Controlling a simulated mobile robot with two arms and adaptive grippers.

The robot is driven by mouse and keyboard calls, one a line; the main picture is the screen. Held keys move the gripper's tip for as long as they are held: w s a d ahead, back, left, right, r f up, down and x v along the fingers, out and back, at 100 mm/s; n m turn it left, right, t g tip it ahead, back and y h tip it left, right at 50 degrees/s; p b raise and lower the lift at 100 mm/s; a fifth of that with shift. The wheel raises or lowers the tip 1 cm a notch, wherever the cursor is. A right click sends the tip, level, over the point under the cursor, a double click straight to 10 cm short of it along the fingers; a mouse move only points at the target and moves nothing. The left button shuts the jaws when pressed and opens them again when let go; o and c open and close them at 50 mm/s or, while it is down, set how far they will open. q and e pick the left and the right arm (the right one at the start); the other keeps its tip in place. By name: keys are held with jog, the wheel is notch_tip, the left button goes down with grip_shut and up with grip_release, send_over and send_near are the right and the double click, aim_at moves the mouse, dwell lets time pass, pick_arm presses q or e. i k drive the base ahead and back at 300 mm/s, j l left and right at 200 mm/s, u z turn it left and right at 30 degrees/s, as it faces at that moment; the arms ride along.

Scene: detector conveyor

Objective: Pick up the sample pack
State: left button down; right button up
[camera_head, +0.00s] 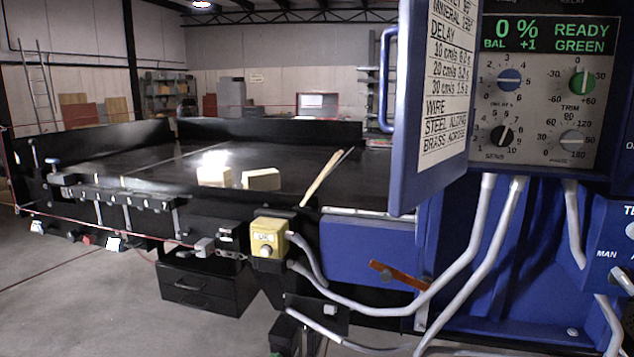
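Two small cream-coloured blocks lie on the dark conveyor belt (150,178), near its front edge. The left block (213,177) and the right block (261,179) sit side by side with a narrow gap between them. Either could be the sample pack; I cannot tell which, and no label on them is readable. A bright light reflection shows on the belt just behind the left block. Neither of my grippers is in view.
A thin tan strip (322,178) stands slanted at the belt's right. The blue detector cabinet (500,260) with an open door (435,100) and dial panel (540,100) fills the right. A yellow switch box (269,238) and grey cables project in front of the conveyor.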

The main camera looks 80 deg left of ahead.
aim_at(265, 180)
jog(key=u, duration=2.95)
